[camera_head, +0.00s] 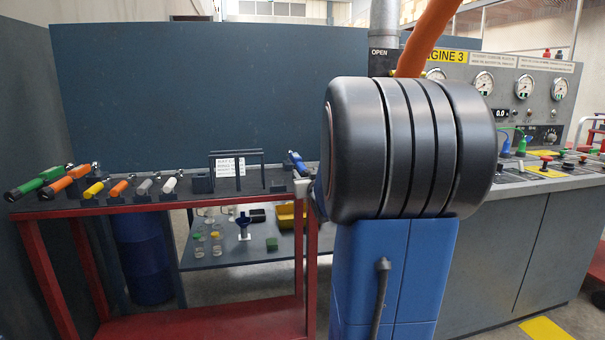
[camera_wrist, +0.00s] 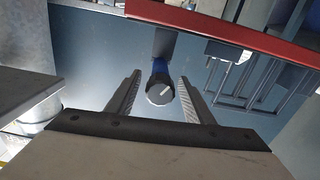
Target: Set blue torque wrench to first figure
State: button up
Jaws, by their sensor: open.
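The blue torque wrench (camera_head: 297,161) lies at the right end of the red bench, partly hidden behind my arm in the head view. In the wrist view its blue handle (camera_wrist: 159,68) ends in a dark round knob (camera_wrist: 158,93) with a white pointer line, facing the camera. My gripper (camera_wrist: 159,79) is open. Its two fingers appear on either side of the knob, with a gap on each side. I cannot tell how deep the knob sits between them. Figures on the knob are too small to read. The head view mostly hides the gripper behind my arm.
The red bench (camera_head: 180,328) also carries a green wrench (camera_head: 40,180), an orange wrench (camera_head: 68,179), several smaller handled tools and a dark rack (camera_head: 238,154). A lower table (camera_head: 222,258) stands behind it. A grey engine console (camera_head: 520,230) stands at right.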

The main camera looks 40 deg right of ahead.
jog(key=shift+x, duration=1.2)
jog(key=c, duration=1)
jog(key=shift+c, duration=0.2)
